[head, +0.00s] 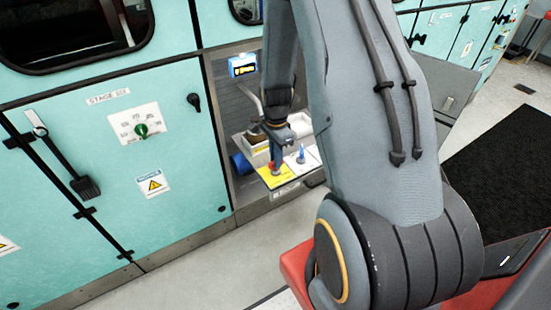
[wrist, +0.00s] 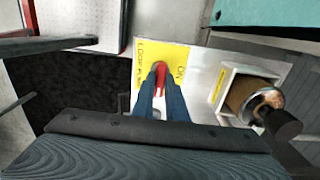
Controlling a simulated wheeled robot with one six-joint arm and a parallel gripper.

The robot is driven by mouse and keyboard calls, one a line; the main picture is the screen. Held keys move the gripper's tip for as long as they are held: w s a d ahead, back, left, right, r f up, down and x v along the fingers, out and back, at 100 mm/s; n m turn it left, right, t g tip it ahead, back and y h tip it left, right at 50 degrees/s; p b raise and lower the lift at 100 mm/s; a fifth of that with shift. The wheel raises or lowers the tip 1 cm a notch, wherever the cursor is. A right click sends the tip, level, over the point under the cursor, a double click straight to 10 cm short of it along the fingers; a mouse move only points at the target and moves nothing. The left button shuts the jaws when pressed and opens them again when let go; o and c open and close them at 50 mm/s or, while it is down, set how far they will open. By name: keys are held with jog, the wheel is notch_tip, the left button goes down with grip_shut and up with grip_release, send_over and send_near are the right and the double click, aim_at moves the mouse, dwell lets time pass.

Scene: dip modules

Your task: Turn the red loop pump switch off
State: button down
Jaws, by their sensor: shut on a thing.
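The red loop pump switch (wrist: 160,78) stands on a yellow label plate (wrist: 178,58) printed with black lettering. In the wrist view my gripper (wrist: 160,72) has its two fingers closed on the red switch, one on each side. In the head view my gripper (head: 275,160) reaches down to the red switch (head: 275,168) on the yellow plate (head: 274,178). The fingers hide part of the switch, and its exact turn angle cannot be told.
A blue switch (head: 301,155) on a white plate stands right beside the yellow one. A white box with a brown roll (wrist: 243,97) is close by. Teal cabinet panels (head: 100,150) with a green knob (head: 142,130) lie left of the recess.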

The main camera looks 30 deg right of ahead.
dwell(0.3)
jog(key=c, duration=1.8)
grip_release()
jog(key=shift+o, duration=0.2)
jog(key=shift+r, duration=0.1)
jog(key=shift+r+b, duration=0.8)
jog(key=shift+r, duration=3.05)
jog(key=s+a+r+n+t, duration=0.1)
jog(key=s+a+r+n, duration=0.9)
jog(key=s+a+n, duration=0.4)
jog(key=n, duration=0.3)
jog(key=shift+s+a+r+n, duration=0.2)
jog(key=shift+s+r+n, duration=0.1)
jog(key=shift+n, duration=0.1)
